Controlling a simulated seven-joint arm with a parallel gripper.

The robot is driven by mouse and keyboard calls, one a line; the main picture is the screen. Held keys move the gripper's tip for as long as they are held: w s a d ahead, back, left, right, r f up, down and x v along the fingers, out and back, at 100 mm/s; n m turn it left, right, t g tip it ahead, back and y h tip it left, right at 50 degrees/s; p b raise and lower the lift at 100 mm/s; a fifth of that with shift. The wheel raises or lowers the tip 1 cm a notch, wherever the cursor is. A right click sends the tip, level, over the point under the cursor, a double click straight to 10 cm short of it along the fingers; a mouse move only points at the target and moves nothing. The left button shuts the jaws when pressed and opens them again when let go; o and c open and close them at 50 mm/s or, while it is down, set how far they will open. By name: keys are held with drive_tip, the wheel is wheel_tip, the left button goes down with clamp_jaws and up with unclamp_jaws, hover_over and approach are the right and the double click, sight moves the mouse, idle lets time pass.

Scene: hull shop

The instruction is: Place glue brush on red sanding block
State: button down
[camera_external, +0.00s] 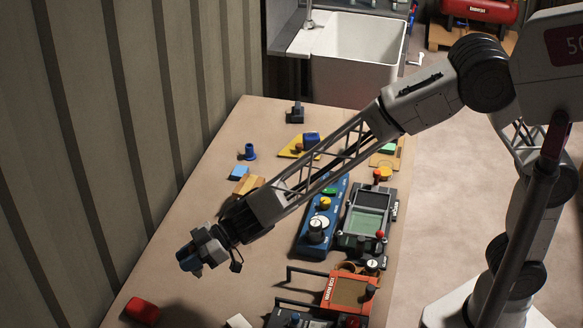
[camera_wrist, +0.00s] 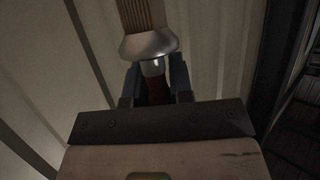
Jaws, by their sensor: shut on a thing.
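My gripper (camera_external: 188,262) hangs over the near left part of the table, with blue fingertips. In the wrist view my gripper (camera_wrist: 156,88) is shut on the glue brush (camera_wrist: 149,42), which has tan bristles, a silvery ferrule and a reddish-brown handle. The fingers hold the handle just behind the ferrule, and the bristles point away from the wrist. I cannot make out the brush in the external view. The red sanding block (camera_external: 142,310) lies on the table below and left of my gripper, apart from it. It is not visible in the wrist view.
The table (camera_external: 232,128) runs along a ribbed wall (camera_external: 120,80) on the left. A blue device (camera_external: 309,237), a dark green tray-like device (camera_external: 367,222) and an orange-topped frame (camera_external: 350,292) stand right of my gripper. A pale block (camera_external: 238,321) lies near the front.

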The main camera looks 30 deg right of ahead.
sight(195, 273)
drive_tip(key=f, duration=0.3)
drive_tip(key=s+a+f, duration=0.1)
drive_tip(key=f, duration=0.1)
drive_tip(key=shift+f, duration=0.1)
drive_tip(key=shift+a, duration=0.15)
drive_tip(key=w+a, duration=0.3)
drive_tip(key=a, duration=0.3)
drive_tip(key=w+a+f, duration=0.1)
drive_tip(key=w+a, duration=0.2)
drive_tip(key=a, duration=0.4)
drive_tip(key=shift+w+a+f, duration=0.2)
drive_tip(key=shift+w+a, duration=0.05)
idle(0.4)
drive_tip(key=shift+w+a+f, duration=0.1)
drive_tip(key=shift+a+f, duration=0.1)
drive_tip(key=shift+f, duration=0.7)
drive_tip(key=shift+w+a+f, duration=0.1)
drive_tip(key=shift+a+f, duration=0.1)
drive_tip(key=shift+f, duration=0.7)
drive_tip(key=shift+f, duration=0.2)
